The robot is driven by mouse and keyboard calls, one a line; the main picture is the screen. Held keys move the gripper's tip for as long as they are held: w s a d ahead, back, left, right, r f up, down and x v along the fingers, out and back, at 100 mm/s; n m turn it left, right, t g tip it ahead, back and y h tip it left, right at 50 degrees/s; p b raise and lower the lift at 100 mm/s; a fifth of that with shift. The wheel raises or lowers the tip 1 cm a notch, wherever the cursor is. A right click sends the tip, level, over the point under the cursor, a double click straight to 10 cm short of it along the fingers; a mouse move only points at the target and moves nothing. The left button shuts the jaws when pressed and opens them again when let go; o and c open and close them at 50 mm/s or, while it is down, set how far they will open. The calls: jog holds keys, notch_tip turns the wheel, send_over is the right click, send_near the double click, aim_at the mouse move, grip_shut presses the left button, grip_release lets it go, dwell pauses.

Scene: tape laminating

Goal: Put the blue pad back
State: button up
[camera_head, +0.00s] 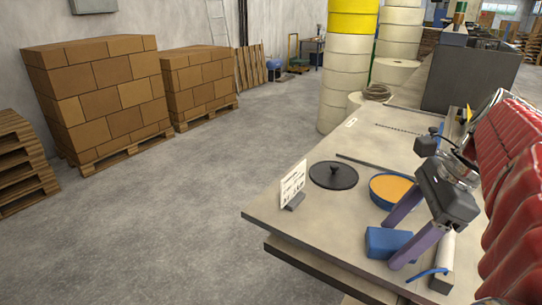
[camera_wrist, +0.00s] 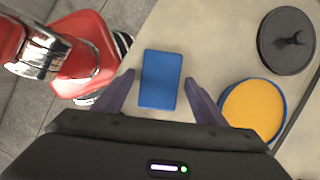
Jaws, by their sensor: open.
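The blue pad (camera_head: 388,242) is a small blue block lying on the bench top near its front edge. In the wrist view the blue pad (camera_wrist: 161,80) lies flat, between and just beyond my finger tips. My gripper (camera_head: 402,234) is open and empty, with its purple fingers reaching down over the bench beside the pad. In the wrist view my gripper (camera_wrist: 160,80) has its two fingers spread on either side of the pad, with gaps visible. I cannot tell their exact height above the bench.
A blue-rimmed bowl with orange contents (camera_head: 391,190) and a black round lid (camera_head: 333,175) stand close by. A white sign (camera_head: 293,184) is at the bench's left edge. A pale cylinder with a blue strip (camera_head: 444,257) lies right of the pad. Tall white rolls (camera_head: 346,85) stand behind.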

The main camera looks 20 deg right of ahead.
jog(key=shift+r, duration=0.1)
jog(key=v, duration=1.2)
jog(key=shift+a, duration=0.1)
dwell(0.5)
